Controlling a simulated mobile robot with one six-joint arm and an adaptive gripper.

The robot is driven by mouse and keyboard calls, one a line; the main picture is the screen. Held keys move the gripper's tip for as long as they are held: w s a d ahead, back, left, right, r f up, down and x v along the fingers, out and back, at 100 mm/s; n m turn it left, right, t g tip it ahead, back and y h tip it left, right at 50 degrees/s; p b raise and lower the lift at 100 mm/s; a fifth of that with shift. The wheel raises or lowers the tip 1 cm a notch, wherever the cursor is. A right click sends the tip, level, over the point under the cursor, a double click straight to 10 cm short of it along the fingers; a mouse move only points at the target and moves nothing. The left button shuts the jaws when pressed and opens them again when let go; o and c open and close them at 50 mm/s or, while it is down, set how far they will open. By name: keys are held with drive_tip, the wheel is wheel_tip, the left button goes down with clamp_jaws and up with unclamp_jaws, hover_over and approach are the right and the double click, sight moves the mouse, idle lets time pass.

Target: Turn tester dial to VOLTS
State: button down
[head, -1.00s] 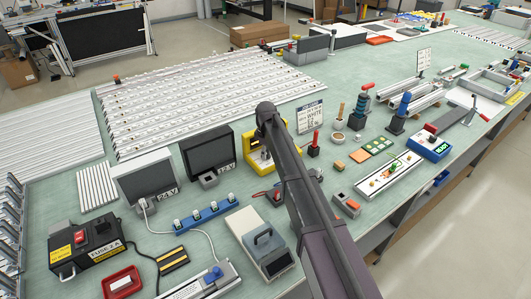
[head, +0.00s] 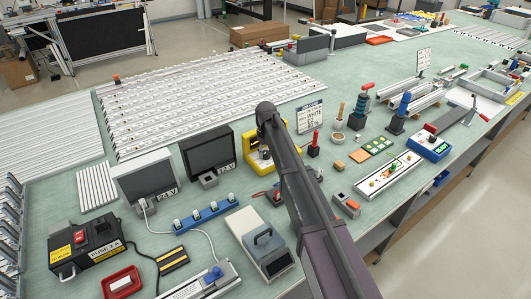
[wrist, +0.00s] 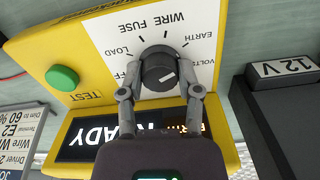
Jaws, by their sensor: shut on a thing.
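The yellow tester (head: 247,142) stands mid-bench in the head view, partly hidden behind my arm. The wrist view shows its face upside down, with a white scale plate (wrist: 190,22) reading LOAD, WIRE FUSE, EARTH and VOLTS; another label is partly covered. The round dark dial (wrist: 157,66) sits between the fingertips of my gripper (wrist: 159,92), which is shut on it. The dial's white mark slants to the right and slightly up, roughly towards VOLTS; I cannot tell if it lines up exactly. The head view does not show the fingers.
On the tester are a green TEST button (wrist: 62,78) and a dark display (wrist: 90,138) partly covered by my gripper. A dark unit labelled 12V (wrist: 285,68) stands close on the right in the wrist view. A sign (wrist: 22,135) is at the left.

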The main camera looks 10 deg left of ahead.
drive_tip(key=m, duration=0.7)
idle(0.4)
drive_tip(key=shift+c, duration=1.5)
unclamp_jaws()
